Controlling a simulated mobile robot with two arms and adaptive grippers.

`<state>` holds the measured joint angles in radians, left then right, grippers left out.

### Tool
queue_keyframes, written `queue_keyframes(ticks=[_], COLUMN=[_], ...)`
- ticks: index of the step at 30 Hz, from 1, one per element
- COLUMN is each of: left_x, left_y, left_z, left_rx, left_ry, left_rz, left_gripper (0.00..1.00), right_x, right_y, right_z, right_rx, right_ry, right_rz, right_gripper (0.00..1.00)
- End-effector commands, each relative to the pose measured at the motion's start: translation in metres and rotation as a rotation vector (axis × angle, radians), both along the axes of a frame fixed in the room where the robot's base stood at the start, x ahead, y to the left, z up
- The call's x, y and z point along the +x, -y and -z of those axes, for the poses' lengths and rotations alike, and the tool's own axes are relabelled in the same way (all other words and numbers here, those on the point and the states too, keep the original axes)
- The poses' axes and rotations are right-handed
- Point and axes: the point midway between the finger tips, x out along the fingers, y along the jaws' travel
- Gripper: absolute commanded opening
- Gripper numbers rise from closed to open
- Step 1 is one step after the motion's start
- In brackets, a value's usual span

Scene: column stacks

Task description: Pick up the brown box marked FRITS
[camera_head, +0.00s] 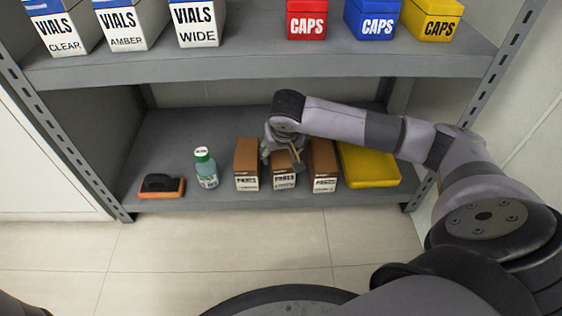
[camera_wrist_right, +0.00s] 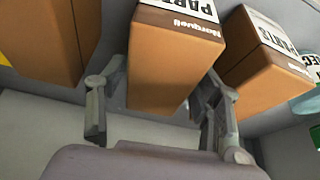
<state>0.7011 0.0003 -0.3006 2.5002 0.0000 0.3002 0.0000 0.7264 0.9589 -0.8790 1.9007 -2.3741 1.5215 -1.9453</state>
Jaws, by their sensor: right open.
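Three brown boxes with white labels stand in a row on the lower shelf: a left one (camera_head: 247,160), a middle one (camera_head: 284,182) and a right one (camera_head: 323,162). My right gripper (camera_head: 282,158) is open at the middle box. In the wrist view its fingers (camera_wrist_right: 158,112) are on either side of that box; contact is unclear. My left gripper is out of view.
A green-capped bottle (camera_head: 206,170) and an orange-and-black object (camera_head: 162,186) stand left of the boxes. A yellow object (camera_head: 369,166) lies right of them. The upper shelf (camera_head: 260,66) overhangs, holding VIALS and CAPS boxes. Metal uprights flank the bay.

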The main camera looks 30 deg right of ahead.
Motion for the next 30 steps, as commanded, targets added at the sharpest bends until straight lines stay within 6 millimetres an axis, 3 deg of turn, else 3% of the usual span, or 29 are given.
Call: queue_keyframes(ticks=[12, 30], left_x=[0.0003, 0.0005], left_y=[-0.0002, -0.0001], left_z=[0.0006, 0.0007], left_rx=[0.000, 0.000], left_ry=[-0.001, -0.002], left_rz=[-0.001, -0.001], left_gripper=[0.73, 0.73], right_x=[0.0001, -0.0001], right_y=[0.0001, 0.0001], right_z=[0.0019, 0.0021], right_rx=[0.000, 0.000], right_ry=[0.000, 0.000], right_rz=[0.000, 0.000], right_gripper=[0.59, 0.19])
